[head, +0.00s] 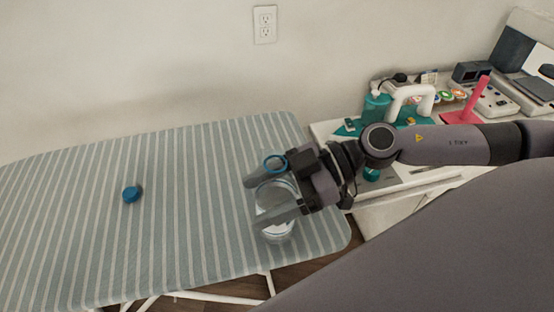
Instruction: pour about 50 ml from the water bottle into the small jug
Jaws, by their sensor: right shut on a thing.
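My right gripper (255,201) reaches in from the right and is shut on the clear water bottle (274,192) over the right end of the ironing board. One finger lies on each side of the bottle. A blue ring (275,162) shows at its uncapped upper end; its rounded clear lower part shows beyond the lower finger. I cannot tell whether it touches the board. A blue cap (132,193) lies alone on the board to the left. I cannot make out the small jug for sure. My left gripper is out of view.
The striped ironing board (70,230) is clear around the cap. Behind my right forearm, a white table holds a teal and white iron-like thing (409,98), a pink stand (468,108) and several small items. A wall with an outlet (264,24) stands behind.

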